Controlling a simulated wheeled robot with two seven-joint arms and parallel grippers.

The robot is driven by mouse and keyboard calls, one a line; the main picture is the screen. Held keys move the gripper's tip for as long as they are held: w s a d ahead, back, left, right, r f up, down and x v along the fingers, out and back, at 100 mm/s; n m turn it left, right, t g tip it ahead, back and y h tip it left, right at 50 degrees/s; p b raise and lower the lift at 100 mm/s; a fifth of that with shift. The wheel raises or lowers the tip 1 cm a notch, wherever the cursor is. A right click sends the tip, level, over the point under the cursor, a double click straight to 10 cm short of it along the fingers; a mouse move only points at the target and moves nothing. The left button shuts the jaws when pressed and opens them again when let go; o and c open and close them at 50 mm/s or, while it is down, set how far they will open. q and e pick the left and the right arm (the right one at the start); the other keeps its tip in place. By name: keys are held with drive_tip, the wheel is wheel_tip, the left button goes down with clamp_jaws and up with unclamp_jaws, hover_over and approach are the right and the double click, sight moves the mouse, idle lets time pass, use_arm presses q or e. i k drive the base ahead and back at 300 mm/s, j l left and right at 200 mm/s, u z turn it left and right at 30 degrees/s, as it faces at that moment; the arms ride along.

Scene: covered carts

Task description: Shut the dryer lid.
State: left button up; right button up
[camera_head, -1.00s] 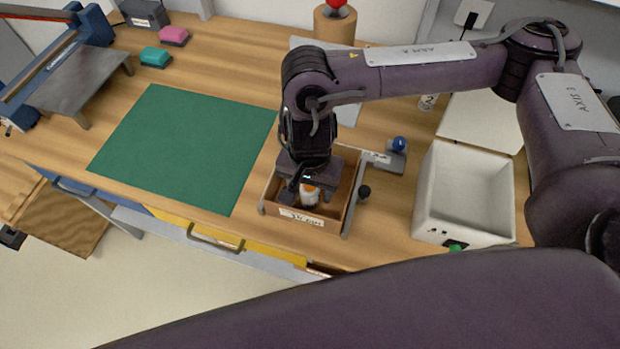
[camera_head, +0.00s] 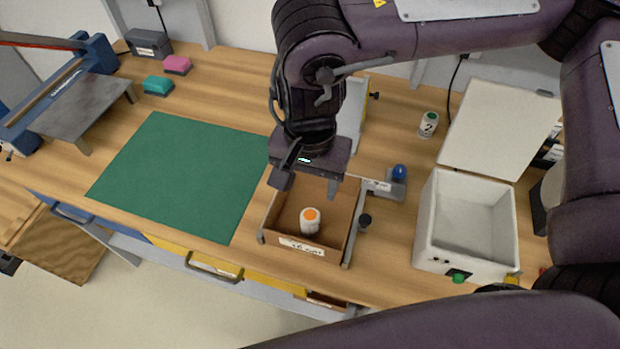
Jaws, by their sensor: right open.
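The dryer (camera_head: 424,228) is a white open box on the right of the bench, with a green button on its front. Its inside looks empty. Its flat white lid (camera_head: 497,128) is swung open behind it, tilted back. My right gripper (camera_head: 308,188) is open and empty above the wooden tray, left of the dryer and apart from it. My left gripper is not in view; a dark arm link crosses the bottom of the picture.
A wooden tray (camera_head: 346,235) holds a white bottle with an orange top (camera_head: 310,221). A blue-knobbed fixture (camera_head: 399,175) stands between tray and dryer. The green mat (camera_head: 185,175) is clear.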

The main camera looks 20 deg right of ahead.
sight(496, 129)
drive_tip(key=k, duration=1.5)
